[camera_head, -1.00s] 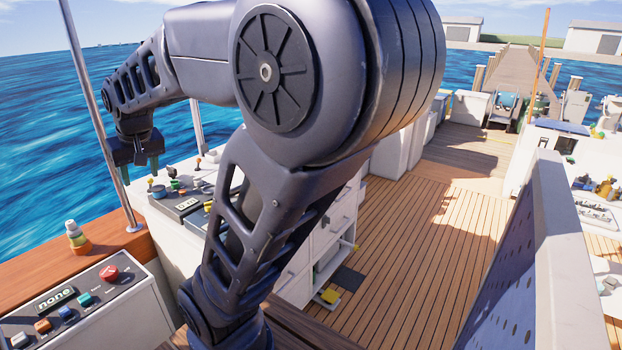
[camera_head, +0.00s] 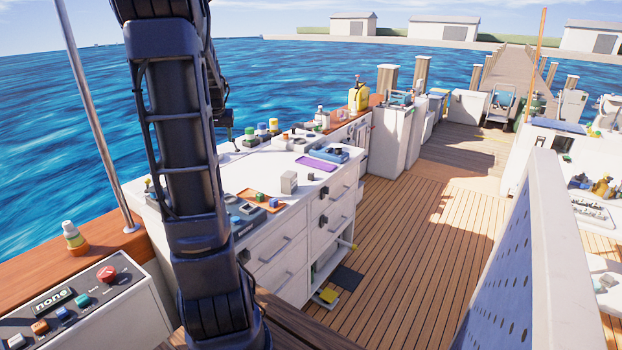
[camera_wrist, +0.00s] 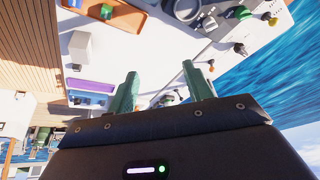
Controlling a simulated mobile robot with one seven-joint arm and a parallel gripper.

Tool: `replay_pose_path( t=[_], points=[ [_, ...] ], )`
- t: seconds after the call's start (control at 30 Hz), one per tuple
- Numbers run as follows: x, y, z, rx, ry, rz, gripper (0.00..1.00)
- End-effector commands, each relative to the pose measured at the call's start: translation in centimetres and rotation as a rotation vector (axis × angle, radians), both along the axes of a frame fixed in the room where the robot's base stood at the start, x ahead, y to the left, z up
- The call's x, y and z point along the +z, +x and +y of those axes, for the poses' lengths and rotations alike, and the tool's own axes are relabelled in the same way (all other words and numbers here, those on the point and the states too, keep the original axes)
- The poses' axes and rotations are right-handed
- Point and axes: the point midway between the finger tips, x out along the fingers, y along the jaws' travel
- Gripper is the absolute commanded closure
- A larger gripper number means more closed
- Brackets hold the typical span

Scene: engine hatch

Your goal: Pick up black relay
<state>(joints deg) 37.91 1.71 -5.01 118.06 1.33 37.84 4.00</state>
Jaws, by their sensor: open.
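My gripper (camera_wrist: 160,70) is open and empty in the wrist view. Its two green fingers are spread above the white worktop (camera_wrist: 130,60). I cannot single out the black relay for certain. Other small dark pieces are a black knob-like part (camera_wrist: 240,48) near the worktop's sea-side edge and a dark piece (camera_wrist: 77,67) near the opposite edge. In the head view my arm hides part of the worktop, and the gripper is too obscured to read.
In the head view a grey-white box (camera_head: 289,182) stands beside the orange tray (camera_head: 245,196). A purple mat (camera_head: 316,164) and a blue device (camera_head: 325,154) lie farther along. A yellow can (camera_head: 358,97) stands at the far end.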

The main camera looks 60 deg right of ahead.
Motion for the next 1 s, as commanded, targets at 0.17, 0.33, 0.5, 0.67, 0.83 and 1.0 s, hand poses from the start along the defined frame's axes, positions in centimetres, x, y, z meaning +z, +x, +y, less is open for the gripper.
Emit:
replay_pose_path(
  t=[0.17,0.33,0.5,0.67,0.83,1.0],
  points=[
    [-3.4,-1.3,-8.5,-0.124,0.000,0.009,0.49],
    [-6.9,-3.8,-16.4,-0.238,-0.005,0.015,0.49],
    [-10.9,-7.5,-23.8,-0.350,-0.011,0.024,0.49],
    [-14.5,-11.4,-29.5,-0.438,-0.017,0.032,0.49],
    [-16.8,-14.2,-32.8,-0.491,-0.022,0.037,0.49],
    [-17.7,-15.0,-33.8,-0.506,-0.025,0.038,0.49]
  ],
)
